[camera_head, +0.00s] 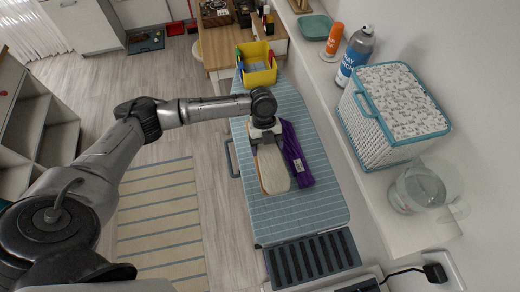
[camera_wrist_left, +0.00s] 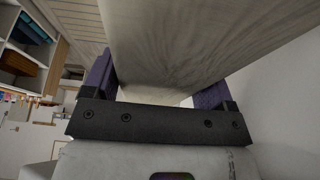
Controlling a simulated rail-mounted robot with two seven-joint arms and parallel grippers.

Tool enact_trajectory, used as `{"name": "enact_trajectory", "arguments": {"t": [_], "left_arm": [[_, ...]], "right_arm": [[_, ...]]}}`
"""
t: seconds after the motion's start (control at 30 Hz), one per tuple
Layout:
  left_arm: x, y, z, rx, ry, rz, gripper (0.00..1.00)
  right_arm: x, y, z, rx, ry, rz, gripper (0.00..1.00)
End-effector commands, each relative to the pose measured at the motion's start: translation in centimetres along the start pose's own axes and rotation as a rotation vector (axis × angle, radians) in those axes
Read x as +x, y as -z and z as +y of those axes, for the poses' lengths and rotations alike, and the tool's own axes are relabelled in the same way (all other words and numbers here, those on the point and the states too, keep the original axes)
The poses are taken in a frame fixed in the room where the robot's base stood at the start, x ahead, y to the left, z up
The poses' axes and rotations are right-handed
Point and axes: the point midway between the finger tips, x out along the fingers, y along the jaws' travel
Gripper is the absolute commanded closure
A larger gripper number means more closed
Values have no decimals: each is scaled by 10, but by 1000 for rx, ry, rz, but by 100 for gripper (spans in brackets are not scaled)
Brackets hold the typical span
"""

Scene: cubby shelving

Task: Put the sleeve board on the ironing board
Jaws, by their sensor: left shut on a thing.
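The sleeve board (camera_head: 273,170) is a long, pale beige board with a rounded end. It is over the middle of the blue striped ironing board (camera_head: 305,213), lengthwise along it. I cannot tell whether it rests on the cover or is held just above it. My left gripper (camera_head: 264,137) is shut on its far end. In the left wrist view the sleeve board (camera_wrist_left: 200,45) fills the top, between the gripper's purple-sided fingers (camera_wrist_left: 165,90). A purple folded item (camera_head: 296,155) lies close beside the sleeve board on its right. My right gripper is not in view.
A yellow bin (camera_head: 258,72) stands at the ironing board's far end. A dark slatted rest (camera_head: 312,260) is at its near end. A shelf on the right holds a white basket (camera_head: 390,125), spray bottle (camera_head: 355,55) and clear jug (camera_head: 418,188). The board's near end is bare.

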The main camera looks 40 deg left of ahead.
Motion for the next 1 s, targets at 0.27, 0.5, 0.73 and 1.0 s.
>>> {"name": "enact_trajectory", "arguments": {"t": [0.27,0.5,0.73,1.0], "left_arm": [[6,-20,18,-1,3,0,71],[12,-24,19,0,3,1,71],[35,-33,19,-1,2,2,71],[44,-37,19,0,4,0,71]], "right_arm": [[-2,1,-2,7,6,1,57],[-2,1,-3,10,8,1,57],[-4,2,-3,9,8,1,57],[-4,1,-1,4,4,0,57]]}}
